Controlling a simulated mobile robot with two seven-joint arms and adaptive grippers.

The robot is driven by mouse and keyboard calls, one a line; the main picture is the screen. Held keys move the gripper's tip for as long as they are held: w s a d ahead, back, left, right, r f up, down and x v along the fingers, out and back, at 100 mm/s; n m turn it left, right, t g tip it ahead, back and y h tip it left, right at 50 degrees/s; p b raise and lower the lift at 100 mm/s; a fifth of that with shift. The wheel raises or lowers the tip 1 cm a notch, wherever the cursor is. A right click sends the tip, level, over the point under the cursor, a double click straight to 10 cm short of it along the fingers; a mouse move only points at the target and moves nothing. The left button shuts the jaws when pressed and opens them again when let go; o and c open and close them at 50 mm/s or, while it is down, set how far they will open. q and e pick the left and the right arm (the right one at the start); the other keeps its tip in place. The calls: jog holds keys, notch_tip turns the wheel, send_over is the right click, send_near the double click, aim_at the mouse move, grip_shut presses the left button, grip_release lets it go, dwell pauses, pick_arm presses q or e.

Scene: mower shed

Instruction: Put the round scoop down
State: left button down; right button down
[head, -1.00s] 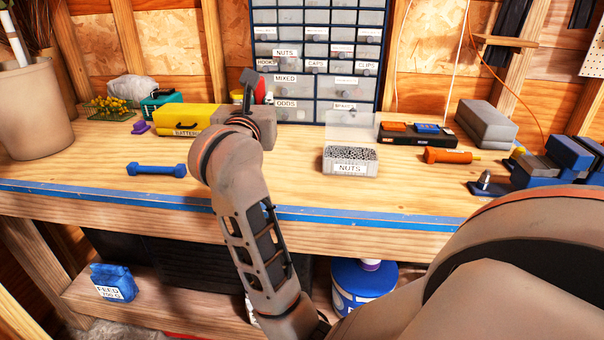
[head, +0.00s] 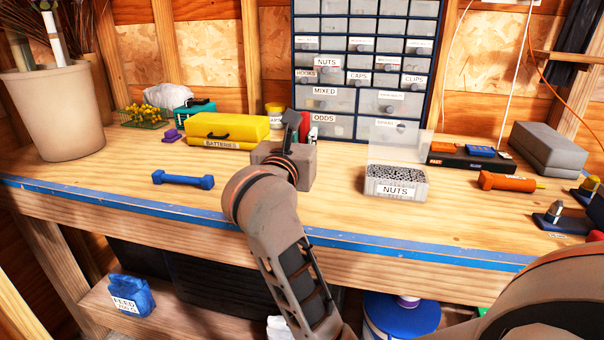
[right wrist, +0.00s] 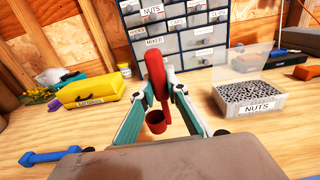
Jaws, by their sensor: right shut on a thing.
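The red round scoop (right wrist: 156,122) has a small cup and a long red handle. In the right wrist view the handle stands up between my right gripper's two fingers (right wrist: 167,97), which are shut on it. The cup hangs below, in front of the bare bench; whether it touches the wood I cannot tell. In the head view my right gripper (head: 299,126) is over the bench, between the yellow batteries case and the nuts box. Only a little red of the scoop shows there; the rest is hidden behind the gripper. My left gripper is not in view.
The yellow batteries case (head: 228,127) is left of my gripper. A blue dumbbell-shaped thing (head: 183,180) lies nearer the front. The open nuts box (head: 395,187) is to the right, and a drawer cabinet (head: 365,60) stands behind. Bare wood lies between dumbbell and nuts box.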

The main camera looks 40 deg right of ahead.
notch_tip(320, 180, down, 2)
jog(key=shift+f, duration=0.1)
jog(key=shift+f+b, duration=0.3)
jog(key=shift+f, duration=0.4)
notch_tip(320, 180, down, 4)
jog(key=shift+r+b, duration=0.2)
jog(key=shift+b, duration=0.25)
jog(key=shift+f, duration=0.25)
jog(key=shift+r, duration=0.15)
jog(key=c, duration=2)
grip_release()
jog(key=shift+f, duration=0.2)
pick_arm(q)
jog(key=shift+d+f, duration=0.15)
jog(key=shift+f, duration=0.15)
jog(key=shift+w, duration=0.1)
pick_arm(e)
jog(key=shift+r, duration=0.15)
